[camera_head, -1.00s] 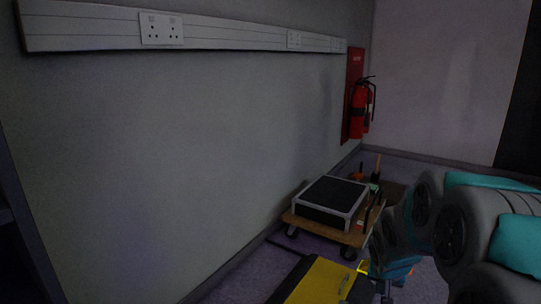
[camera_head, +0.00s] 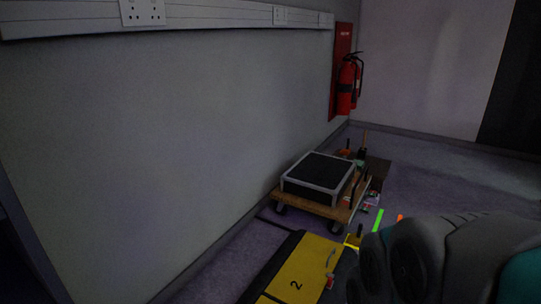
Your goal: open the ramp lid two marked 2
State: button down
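The yellow ramp lid (camera_head: 306,262) marked with a black 2 lies at the bottom centre of the head view, low on the floor. It looks flat and closed, with dark edging along its left side. A small grey curved handle (camera_head: 331,259) stands on its right part, with a small red piece close below it. My arm covers the lid's right end and the area beside it. My gripper does not show; it seems hidden behind my arm or below the frame, so I cannot tell how it stands to the handle.
A wooden dolly (camera_head: 318,205) carrying a black-topped case (camera_head: 320,172) stands beyond the lid, near the wall. A red fire extinguisher (camera_head: 348,85) hangs in the far corner. A green strip (camera_head: 378,220) lies right of the dolly. Purple carpet at the far right is clear.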

aim_at(303, 279)
jog(key=i+l+u, duration=0.15)
jog(key=l, duration=0.15)
jog(key=i+l+u, duration=0.15)
jog(key=l, duration=0.15)
jog(key=i+l+u, duration=0.15)
jog(key=l, duration=0.15)
jog(key=l+u, duration=0.15)
jog(key=l, duration=0.15)
jog(key=i, duration=0.05)
